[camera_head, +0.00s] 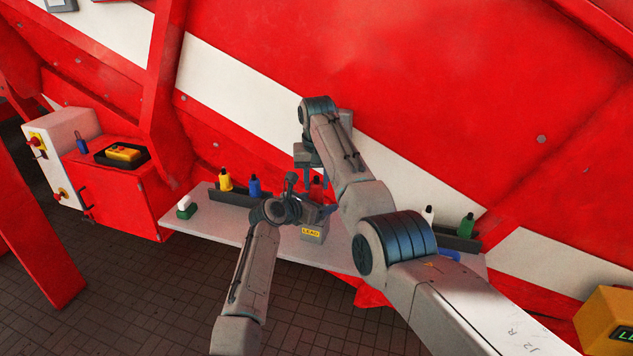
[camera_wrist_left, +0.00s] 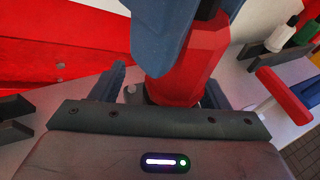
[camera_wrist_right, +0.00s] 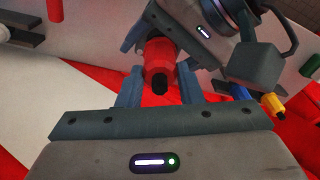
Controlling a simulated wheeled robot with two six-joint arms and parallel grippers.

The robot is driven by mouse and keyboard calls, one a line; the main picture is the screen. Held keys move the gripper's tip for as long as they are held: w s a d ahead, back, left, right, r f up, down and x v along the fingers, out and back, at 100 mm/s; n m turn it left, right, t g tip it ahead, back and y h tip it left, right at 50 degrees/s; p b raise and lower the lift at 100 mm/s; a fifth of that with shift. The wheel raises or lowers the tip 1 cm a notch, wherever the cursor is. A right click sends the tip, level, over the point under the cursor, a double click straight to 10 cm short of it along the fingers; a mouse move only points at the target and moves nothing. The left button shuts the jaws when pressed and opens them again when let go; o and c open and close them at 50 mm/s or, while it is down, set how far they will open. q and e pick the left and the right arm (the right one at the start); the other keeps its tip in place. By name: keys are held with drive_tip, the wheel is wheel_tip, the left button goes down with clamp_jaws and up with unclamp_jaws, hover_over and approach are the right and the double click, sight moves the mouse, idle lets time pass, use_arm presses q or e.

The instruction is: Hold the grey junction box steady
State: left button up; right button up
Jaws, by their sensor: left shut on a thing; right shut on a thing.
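A grey box with a yellow label reading LEAD (camera_head: 311,232) stands at the front of the bench, just below my grippers; neither is closed on it. A red bottle with a black tip (camera_wrist_right: 158,52) is between both grippers; its red body fills the left wrist view (camera_wrist_left: 187,68). My right gripper (camera_head: 311,184) reaches down from above, shut on the bottle. My left gripper (camera_head: 318,210) comes from the front left, also shut on it. The two grippers are very close together and hide most of the bottle in the head view.
The grey bench (camera_head: 222,222) has a yellow bottle (camera_head: 225,181) and a blue bottle (camera_head: 254,188) in a left rack. A white bottle (camera_head: 428,215) and a green bottle (camera_head: 466,226) stand right. A green-and-white item (camera_head: 186,208) lies at the left end. A red wall rises behind.

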use_arm(q)
drive_tip(key=shift+s+a+f, duration=0.1)
drive_tip(key=shift+f, duration=0.45)
use_arm(e)
drive_tip(key=shift+r, duration=1.9)
drive_tip(key=shift+d+r, duration=0.1)
drive_tip(key=shift+r, duration=3.4)
use_arm(q)
drive_tip(key=o, duration=1.3)
drive_tip(key=shift+o, duration=1.1)
drive_tip(key=shift+w+r, duration=0.2)
use_arm(e)
drive_tip(key=shift+w+f, duration=0.1)
use_arm(q)
drive_tip(key=v, duration=0.8)
drive_tip(key=shift+r, duration=0.2)
drive_tip(key=shift+w, duration=0.1)
